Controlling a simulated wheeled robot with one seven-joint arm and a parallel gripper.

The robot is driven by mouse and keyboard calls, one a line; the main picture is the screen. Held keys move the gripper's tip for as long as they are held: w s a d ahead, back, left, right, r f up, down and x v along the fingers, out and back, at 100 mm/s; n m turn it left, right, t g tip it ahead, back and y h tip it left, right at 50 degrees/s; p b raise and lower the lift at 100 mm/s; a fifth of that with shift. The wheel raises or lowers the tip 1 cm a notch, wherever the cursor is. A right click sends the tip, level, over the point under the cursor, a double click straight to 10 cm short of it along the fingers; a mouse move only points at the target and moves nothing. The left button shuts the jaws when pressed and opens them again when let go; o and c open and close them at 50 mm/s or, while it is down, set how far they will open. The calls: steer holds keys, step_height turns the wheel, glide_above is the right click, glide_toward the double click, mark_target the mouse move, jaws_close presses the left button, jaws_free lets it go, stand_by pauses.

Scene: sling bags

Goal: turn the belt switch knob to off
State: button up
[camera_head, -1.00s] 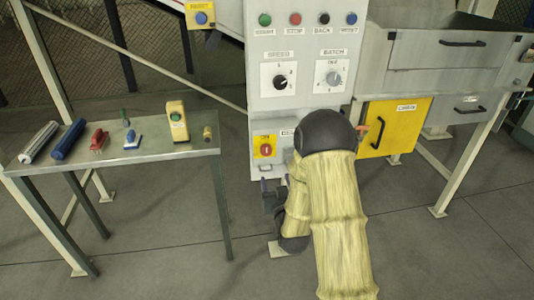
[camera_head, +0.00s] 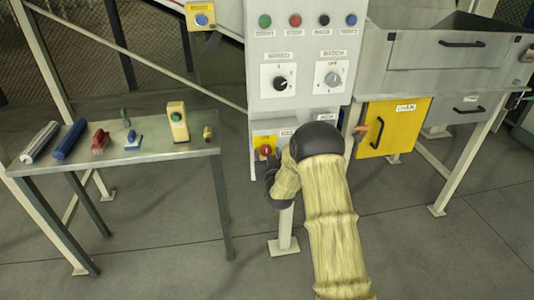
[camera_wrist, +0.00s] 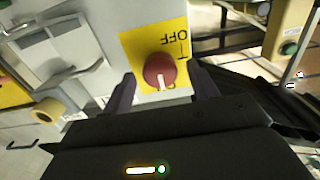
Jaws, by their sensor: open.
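The belt switch knob (camera_wrist: 160,70) is a red round knob with a white pointer line, on a yellow plate (camera_wrist: 150,42) marked OFF. The plate appears upside down in the wrist view, and the white line points away from the word OFF. In the head view the knob (camera_head: 265,150) sits low on the grey control cabinet, its plate partly hidden by my arm. My gripper (camera_wrist: 163,88) is open, with one dark finger on each side of the knob. Whether either finger touches the knob I cannot tell.
A metal table (camera_head: 160,150) with several tools stands left of the cabinet (camera_head: 290,98). A yellow chain door (camera_head: 392,125) is to the right. Speed (camera_head: 280,83) and batch (camera_head: 333,79) dials and several push buttons sit above the knob. The floor in front is clear.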

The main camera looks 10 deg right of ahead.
steer(key=shift+w, duration=0.45)
steer(key=shift+c, duration=0.2)
steer(key=c, duration=1)
steer(key=shift+o, duration=0.2)
